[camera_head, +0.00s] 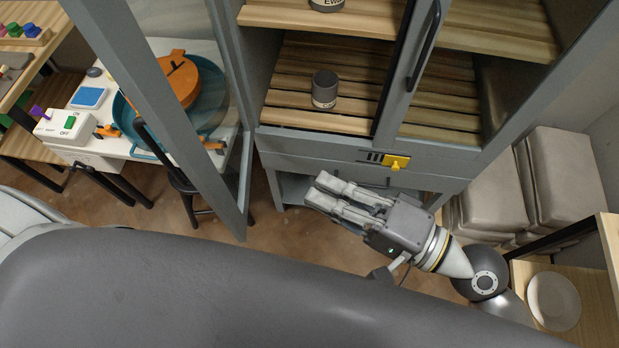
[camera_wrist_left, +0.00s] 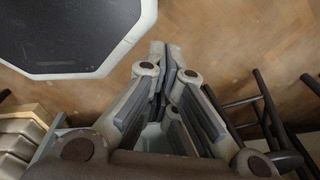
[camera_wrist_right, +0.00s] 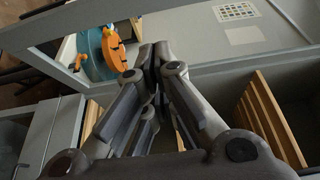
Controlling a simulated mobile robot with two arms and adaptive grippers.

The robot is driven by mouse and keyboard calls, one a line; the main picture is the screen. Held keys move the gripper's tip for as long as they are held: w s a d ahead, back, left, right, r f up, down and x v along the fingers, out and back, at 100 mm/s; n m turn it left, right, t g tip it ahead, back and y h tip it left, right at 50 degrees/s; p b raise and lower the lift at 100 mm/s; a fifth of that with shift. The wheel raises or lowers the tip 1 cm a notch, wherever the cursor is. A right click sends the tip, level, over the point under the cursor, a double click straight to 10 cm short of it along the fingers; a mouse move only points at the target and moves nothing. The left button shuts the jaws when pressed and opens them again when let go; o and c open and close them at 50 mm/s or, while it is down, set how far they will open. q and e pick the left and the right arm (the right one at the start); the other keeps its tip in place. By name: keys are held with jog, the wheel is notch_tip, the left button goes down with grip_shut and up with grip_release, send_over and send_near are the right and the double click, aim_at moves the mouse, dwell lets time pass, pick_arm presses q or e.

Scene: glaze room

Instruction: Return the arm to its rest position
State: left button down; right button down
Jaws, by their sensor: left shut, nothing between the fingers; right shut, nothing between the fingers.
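My right gripper (camera_head: 318,192) reaches in from the right in the head view, in front of the lower part of a grey cabinet (camera_head: 352,160). Its fingers are together with nothing between them. They also show shut and empty in the right wrist view (camera_wrist_right: 155,52). My left gripper (camera_wrist_left: 172,52) shows only in the left wrist view, over the brown floor. Its fingers are closed together and hold nothing. In the head view my left gripper is out of sight.
The cabinet's left door (camera_head: 228,150) stands open toward me. A dark jar (camera_head: 324,88) stands on its wooden shelf. A yellow latch (camera_head: 396,162) is on its front. At left, a white table (camera_head: 105,150) bears a teal basin (camera_head: 207,99). Grey stacked blocks (camera_head: 492,195) and a plate (camera_head: 553,301) are at right.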

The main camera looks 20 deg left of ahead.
pick_arm(q)
jog(key=shift+d+f, duration=0.3)
jog(key=shift+d, duration=0.65)
pick_arm(e)
jog(key=shift+s+d, duration=0.2)
jog(key=shift+d, duration=0.15)
